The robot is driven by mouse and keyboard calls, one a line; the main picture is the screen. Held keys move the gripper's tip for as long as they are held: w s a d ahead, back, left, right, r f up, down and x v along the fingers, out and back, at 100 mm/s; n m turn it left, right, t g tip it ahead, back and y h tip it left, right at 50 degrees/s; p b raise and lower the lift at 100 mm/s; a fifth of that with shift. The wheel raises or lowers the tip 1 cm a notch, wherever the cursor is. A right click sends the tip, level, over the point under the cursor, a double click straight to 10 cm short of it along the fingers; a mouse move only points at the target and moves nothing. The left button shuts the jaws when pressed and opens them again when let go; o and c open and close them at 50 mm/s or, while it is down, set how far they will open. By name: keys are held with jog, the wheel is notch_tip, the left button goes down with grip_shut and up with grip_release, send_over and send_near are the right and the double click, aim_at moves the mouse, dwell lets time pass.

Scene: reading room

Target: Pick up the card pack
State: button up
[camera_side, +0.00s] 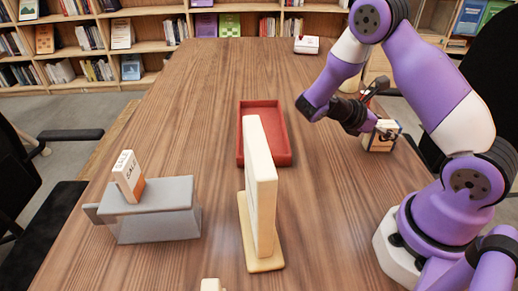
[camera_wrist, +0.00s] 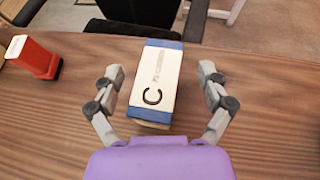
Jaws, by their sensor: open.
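A white box with blue ends, marked with a large dark "C", looks like the card pack (camera_wrist: 152,85); it stands on the wooden table at the right in the side view (camera_side: 381,143). My gripper (camera_wrist: 160,73) is open, with one finger on each side of the pack and a visible gap on both sides in the wrist view. In the side view my gripper (camera_side: 382,108) is at the pack's upper part and hides some of it. I cannot tell the exact height of the fingertips against the pack.
A red tray (camera_side: 241,155) lies mid-table, behind an upright cream panel on a base (camera_side: 262,195). A grey stand (camera_side: 160,222) at left bears a white and orange "SALE" box (camera_side: 128,176). A red and white object (camera_wrist: 34,60) is left of the pack.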

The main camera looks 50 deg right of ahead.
jog(key=shift+d, duration=0.1)
grip_shut()
